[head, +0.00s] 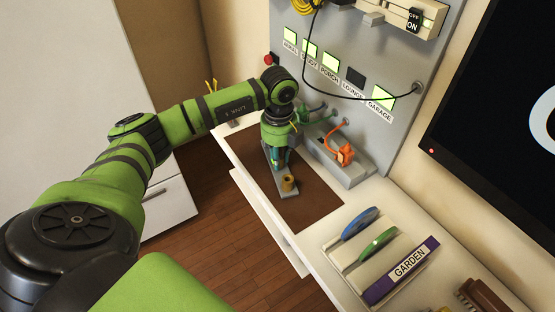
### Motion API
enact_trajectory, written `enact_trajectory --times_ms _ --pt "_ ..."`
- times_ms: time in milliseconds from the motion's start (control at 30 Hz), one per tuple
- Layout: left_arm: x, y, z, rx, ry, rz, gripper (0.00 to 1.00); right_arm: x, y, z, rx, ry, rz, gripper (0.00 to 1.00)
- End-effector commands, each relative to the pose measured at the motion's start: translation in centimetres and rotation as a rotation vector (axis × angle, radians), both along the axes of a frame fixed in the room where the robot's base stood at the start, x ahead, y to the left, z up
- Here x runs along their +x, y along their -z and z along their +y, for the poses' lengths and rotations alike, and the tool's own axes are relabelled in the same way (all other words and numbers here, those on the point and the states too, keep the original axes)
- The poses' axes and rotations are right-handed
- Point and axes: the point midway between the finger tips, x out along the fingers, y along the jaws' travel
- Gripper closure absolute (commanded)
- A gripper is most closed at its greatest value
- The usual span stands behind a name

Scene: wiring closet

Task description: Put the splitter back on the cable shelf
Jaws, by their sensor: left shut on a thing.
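My left gripper (278,158) points down over the brown mat on the white counter. It is shut on a small teal thing, mostly hidden by the fingers; I cannot tell whether this is the splitter. Just below stands a narrow grey bar with a brass-coloured cylinder (288,184) at its near end; whether the gripper touches the bar is unclear. A coiled yellow cable (306,4) is at the top edge of the grey panel, but I cannot make out a cable shelf there. My right gripper is not in view.
Behind the gripper, a grey ledge carries an orange connector (345,153) and green leads. The grey panel (432,60) has labelled lit squares and a hanging black cable. A pale rack (335,250) with blue and green pieces and a GARDEN label stands at right. The near brown mat (312,208) is clear.

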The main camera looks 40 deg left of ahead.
Motion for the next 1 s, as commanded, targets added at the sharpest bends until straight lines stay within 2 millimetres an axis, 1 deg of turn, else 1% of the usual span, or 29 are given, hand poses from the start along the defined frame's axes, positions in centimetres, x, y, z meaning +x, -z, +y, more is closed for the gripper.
enact_trajectory --times_ms 333,800,1000 --pt "0.0 -0.2 0.1 0.001 -0.001 -0.002 1.0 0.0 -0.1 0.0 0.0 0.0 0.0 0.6" --pt "0.0 -1.5 0.0 0.0 -0.001 -0.001 1.0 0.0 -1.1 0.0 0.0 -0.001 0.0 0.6" --pt "0.0 -1.5 0.0 0.0 -0.001 -0.001 1.0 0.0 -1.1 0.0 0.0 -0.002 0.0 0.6"
